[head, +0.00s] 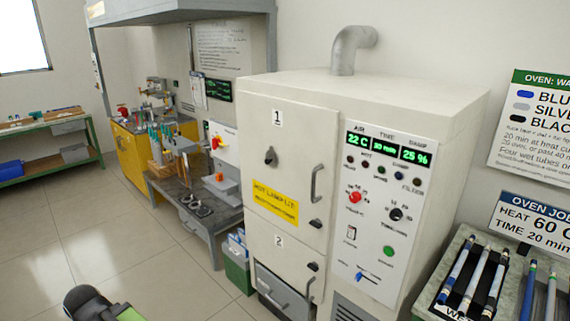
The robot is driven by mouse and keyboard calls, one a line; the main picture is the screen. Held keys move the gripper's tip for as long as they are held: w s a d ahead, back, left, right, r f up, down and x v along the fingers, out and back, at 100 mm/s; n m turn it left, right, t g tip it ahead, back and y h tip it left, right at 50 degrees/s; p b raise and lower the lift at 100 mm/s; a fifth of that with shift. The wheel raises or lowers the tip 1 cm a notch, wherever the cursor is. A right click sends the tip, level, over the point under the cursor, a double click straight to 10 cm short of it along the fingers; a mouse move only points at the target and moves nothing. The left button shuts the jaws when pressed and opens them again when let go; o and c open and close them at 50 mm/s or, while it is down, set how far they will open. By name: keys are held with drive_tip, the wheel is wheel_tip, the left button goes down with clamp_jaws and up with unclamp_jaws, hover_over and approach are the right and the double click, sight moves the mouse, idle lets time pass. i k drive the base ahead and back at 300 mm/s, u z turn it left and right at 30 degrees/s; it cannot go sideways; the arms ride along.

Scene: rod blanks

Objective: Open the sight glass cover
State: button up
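A tall cream oven cabinet (385,100) stands in the middle of the head view. Its upper door (300,135), marked 1, looks shut. A small dark disc with a tab (270,156) sits on the left half of this door and looks like the sight glass cover. No open glass shows around it. A grey bar handle (317,183) is at the door's right side. A dark and green piece at the bottom left edge looks like part of my arm, well apart from the door. My gripper's fingers do not show.
A yellow label (275,202) is below the disc. Door 2 (285,258) is underneath, with a grey drawer-like front lower down. The control panel (385,210) is on the right. A rod tray (455,305) stands at bottom right. Open floor (110,240) lies to the left.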

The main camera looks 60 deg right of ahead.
sight(272, 158)
drive_tip(key=u, duration=0.15)
drive_tip(key=i, duration=0.95)
drive_tip(key=z, duration=0.1)
